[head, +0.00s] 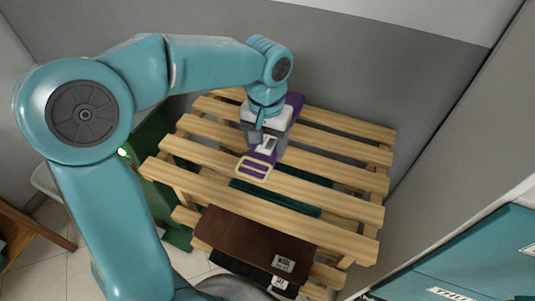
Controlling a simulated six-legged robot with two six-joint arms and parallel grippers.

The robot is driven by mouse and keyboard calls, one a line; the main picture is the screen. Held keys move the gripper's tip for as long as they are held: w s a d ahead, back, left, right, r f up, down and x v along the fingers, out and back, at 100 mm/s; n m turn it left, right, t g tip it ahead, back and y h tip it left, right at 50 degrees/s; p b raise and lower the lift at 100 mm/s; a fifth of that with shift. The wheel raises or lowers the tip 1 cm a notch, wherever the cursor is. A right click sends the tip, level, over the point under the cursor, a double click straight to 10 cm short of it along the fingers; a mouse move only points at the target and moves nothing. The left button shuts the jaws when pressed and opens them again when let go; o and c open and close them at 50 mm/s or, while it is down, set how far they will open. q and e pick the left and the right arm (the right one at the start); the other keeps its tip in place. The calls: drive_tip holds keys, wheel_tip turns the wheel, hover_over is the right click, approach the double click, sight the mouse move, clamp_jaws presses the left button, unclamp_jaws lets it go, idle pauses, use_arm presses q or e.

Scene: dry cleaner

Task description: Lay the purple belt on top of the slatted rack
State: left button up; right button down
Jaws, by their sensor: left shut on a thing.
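The purple belt (263,157) shows at the top of the wooden slatted rack (330,220), with its pale rectangular buckle (254,168) toward me. Another purple part of it shows behind my gripper, toward the back slats. My left gripper (264,143) points down over the rack's middle slats and is shut on the belt. The gripper hides the belt's middle. I cannot tell whether the belt touches the slats. My right gripper is not in view.
A brown folded item (250,241) with a white tag lies on the rack's lower front level. Dark green cloth (275,197) shows below the top slats. A green box (155,190) stands at left, teal bins (470,255) at right. Walls close the back and right.

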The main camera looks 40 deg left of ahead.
use_arm(q)
wheel_tip(320, 180, down, 5)
drive_tip(key=shift+w+f, duration=0.1)
drive_tip(key=shift+f, duration=0.05)
drive_tip(key=shift+f, duration=0.1)
drive_tip(key=o, duration=1.1)
